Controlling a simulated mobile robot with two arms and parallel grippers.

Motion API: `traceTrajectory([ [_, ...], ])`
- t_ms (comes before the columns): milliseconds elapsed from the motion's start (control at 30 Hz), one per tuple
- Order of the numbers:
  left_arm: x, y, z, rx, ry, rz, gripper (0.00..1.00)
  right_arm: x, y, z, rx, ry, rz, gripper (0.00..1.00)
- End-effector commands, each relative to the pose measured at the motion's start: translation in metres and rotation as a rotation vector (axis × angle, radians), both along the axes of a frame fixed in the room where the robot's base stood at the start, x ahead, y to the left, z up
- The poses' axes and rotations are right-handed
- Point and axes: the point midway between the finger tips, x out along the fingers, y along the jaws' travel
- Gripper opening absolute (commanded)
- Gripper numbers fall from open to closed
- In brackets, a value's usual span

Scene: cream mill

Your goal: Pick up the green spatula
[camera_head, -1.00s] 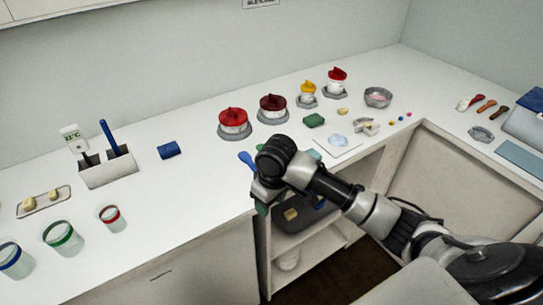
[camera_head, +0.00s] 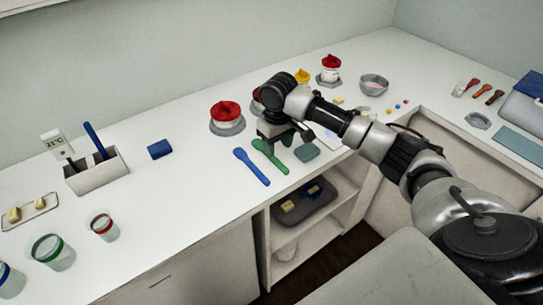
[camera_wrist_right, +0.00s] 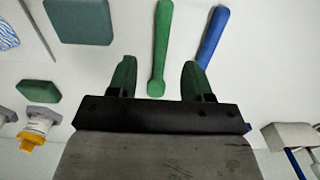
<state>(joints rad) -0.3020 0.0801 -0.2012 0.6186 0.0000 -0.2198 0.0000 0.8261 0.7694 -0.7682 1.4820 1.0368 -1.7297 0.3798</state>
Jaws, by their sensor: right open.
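The green spatula (camera_head: 270,157) lies flat on the white counter near its front edge, beside the blue spatula (camera_head: 251,166). My right gripper (camera_head: 288,139) is over the counter at the spatula's far end, and it hides part of that end. In the right wrist view the gripper (camera_wrist_right: 158,78) is open and empty. Its two dark green fingertips are spread, and the green spatula (camera_wrist_right: 162,45) shows between them, with the blue spatula (camera_wrist_right: 213,35) just right of it. I cannot tell the height of the fingertips above the spatula. My left gripper is not in view.
Red-lidded jars (camera_head: 227,115) stand behind. A dark green block (camera_wrist_right: 38,90) shows in the wrist view. A white holder (camera_head: 97,171) and cups (camera_head: 103,226) stand left.

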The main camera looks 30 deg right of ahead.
Motion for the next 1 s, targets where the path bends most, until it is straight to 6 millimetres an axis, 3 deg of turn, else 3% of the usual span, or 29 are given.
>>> traceTrajectory([
  [400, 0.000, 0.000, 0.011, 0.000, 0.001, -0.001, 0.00, 0.005, 0.002, -0.050, 0.000, 0.000, 0.002, 0.50],
  [667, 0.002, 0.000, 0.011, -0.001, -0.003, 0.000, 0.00, 0.005, 0.002, -0.054, -0.001, -0.001, 0.002, 0.50],
  [1000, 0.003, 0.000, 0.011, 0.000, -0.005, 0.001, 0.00, 0.005, 0.002, -0.053, -0.001, -0.001, 0.002, 0.01],
])
